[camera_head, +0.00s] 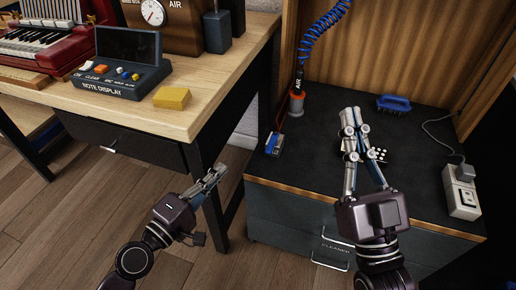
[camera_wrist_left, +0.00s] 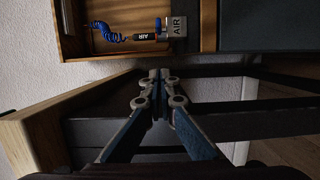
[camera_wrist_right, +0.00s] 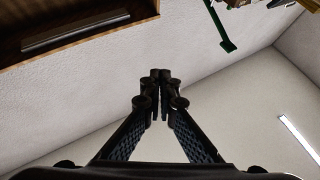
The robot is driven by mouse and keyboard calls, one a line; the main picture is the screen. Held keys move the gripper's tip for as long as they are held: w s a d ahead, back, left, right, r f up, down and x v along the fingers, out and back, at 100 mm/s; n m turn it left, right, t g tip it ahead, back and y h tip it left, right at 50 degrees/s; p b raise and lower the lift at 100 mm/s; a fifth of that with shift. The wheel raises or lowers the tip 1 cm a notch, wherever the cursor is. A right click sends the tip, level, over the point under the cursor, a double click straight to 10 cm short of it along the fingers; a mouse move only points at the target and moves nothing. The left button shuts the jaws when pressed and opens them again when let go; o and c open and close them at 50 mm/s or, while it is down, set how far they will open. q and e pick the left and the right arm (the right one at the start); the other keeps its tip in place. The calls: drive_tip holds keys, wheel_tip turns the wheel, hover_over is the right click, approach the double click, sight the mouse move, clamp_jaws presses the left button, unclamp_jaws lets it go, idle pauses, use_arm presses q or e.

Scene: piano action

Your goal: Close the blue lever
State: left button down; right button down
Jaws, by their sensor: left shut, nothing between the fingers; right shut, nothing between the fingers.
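The blue lever (camera_head: 272,143) sits on a small pale fitting at the left edge of the dark cabinet top, below the orange-collared air fitting (camera_head: 296,101). A small blue part that looks like the lever (camera_wrist_left: 158,24) also shows beside the AIR block (camera_wrist_left: 177,27) in the left wrist view. My left gripper (camera_head: 217,171) is shut and empty, below and left of the lever, in the gap before the cabinet. My right gripper (camera_head: 352,116) is shut and empty above the cabinet top, right of the lever.
A wooden table (camera_head: 225,70) stands at the left with a note display (camera_head: 118,75) and a yellow block (camera_head: 172,98). A blue coiled hose (camera_head: 322,28) hangs above the air fitting. A blue brush (camera_head: 393,103) and a white socket box (camera_head: 461,191) lie on the cabinet (camera_head: 320,190).

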sight(272, 142)
drive_tip(key=shift+f, duration=0.1)
